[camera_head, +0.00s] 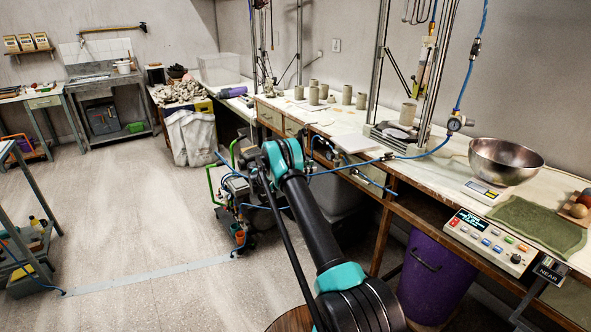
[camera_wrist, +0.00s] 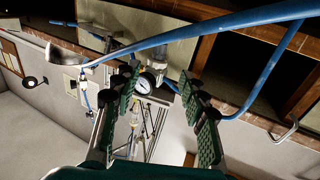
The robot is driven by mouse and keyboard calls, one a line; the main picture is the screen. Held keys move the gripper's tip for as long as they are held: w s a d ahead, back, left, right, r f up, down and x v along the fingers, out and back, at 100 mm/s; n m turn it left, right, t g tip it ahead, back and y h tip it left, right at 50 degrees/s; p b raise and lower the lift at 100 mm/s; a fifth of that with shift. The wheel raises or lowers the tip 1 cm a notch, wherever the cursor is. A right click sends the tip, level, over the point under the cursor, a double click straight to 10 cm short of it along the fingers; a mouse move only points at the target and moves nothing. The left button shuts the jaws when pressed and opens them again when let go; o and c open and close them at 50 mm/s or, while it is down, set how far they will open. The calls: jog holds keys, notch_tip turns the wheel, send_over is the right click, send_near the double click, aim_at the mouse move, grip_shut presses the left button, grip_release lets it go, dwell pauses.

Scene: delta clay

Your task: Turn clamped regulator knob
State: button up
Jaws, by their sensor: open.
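My gripper (camera_wrist: 157,82) is open, its two dark green ridged finger pads spread left and right in the wrist view. Between and beyond the pads is a regulator (camera_wrist: 158,60) with a clear body and a round white-faced gauge (camera_wrist: 143,83). The pads appear apart from it; I cannot make out its knob clearly. In the head view my gripper (camera_head: 326,152) is small and dark, near the bench's front edge, partly hidden by my arm.
A blue hose (camera_wrist: 200,25) crosses the wrist view close above the gripper. The bench (camera_head: 440,165) carries several clay cups, a metal bowl (camera_head: 505,160) and a control box (camera_head: 490,240). A purple bin (camera_head: 440,275) stands below. Floor at left is largely clear.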

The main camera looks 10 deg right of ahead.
jog(key=a, duration=0.6)
jog(key=shift+w+a, duration=0.15)
